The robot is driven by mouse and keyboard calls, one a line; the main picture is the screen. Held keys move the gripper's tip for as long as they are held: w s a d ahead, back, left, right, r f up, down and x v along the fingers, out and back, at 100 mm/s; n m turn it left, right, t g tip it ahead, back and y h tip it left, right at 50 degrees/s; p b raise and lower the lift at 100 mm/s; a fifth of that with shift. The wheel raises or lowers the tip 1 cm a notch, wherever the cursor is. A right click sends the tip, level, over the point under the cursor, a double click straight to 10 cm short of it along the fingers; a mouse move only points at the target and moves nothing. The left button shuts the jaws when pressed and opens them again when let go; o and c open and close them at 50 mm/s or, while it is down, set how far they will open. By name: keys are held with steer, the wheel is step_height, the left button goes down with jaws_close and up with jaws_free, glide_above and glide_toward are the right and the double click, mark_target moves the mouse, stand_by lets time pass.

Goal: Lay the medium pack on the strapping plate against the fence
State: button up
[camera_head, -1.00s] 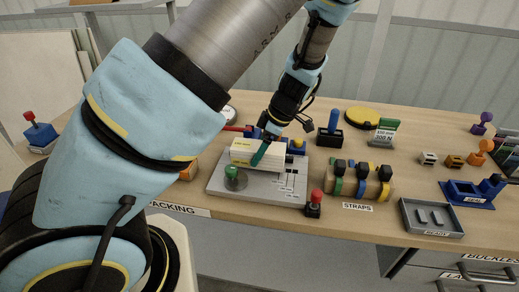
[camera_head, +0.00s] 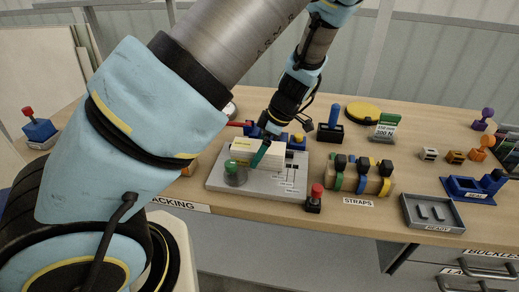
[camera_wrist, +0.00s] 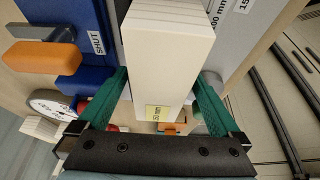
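The pack (camera_head: 260,154) is a cream box of stacked layers with a yellow label; it also shows in the wrist view (camera_wrist: 165,60). My gripper (camera_head: 258,157) has green fingers on both sides of the pack, and in the wrist view my gripper (camera_wrist: 160,88) appears shut on it. The pack is over the rear left part of the grey strapping plate (camera_head: 260,186). Whether its underside touches the plate cannot be told. The fence is not clearly seen; my gripper and the pack hide the plate's back edge.
A blue block (camera_wrist: 75,70) with an orange handle (camera_wrist: 45,56) and a SHUT label is beside the pack. A red-knobbed post (camera_head: 315,198) and the strap holder (camera_head: 360,180) stand right of the plate.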

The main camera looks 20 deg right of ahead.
steer(key=b+v, duration=0.2)
steer(key=v, duration=0.8)
steer(key=shift+d+r, duration=0.1)
steer(key=shift+r, duration=0.3)
steer(key=a, duration=0.2)
steer(key=w+a+m+g, duration=0.1)
steer(key=a, duration=0.2)
steer(key=w+a+f+m+h, duration=0.1)
steer(key=a, duration=0.2)
steer(key=shift+w+a+g, duration=0.1)
steer(key=shift+w+g, duration=0.05)
steer(key=shift+g, duration=0.15)
steer(key=s+a+r+m+h, duration=0.1)
steer(key=a+m, duration=0.4)
steer(key=a, duration=0.5)
steer(key=s+a+r+m+t+h, duration=0.1)
steer(key=s+a+r+m+h, duration=0.1)
steer(key=a+m, duration=0.4)
steer(key=a, duration=0.4)
steer(key=shift+s+a, duration=0.15)
steer(key=shift+a, duration=0.15)
steer(key=shift+r, duration=0.1)
steer(key=shift+c, duration=0.2)
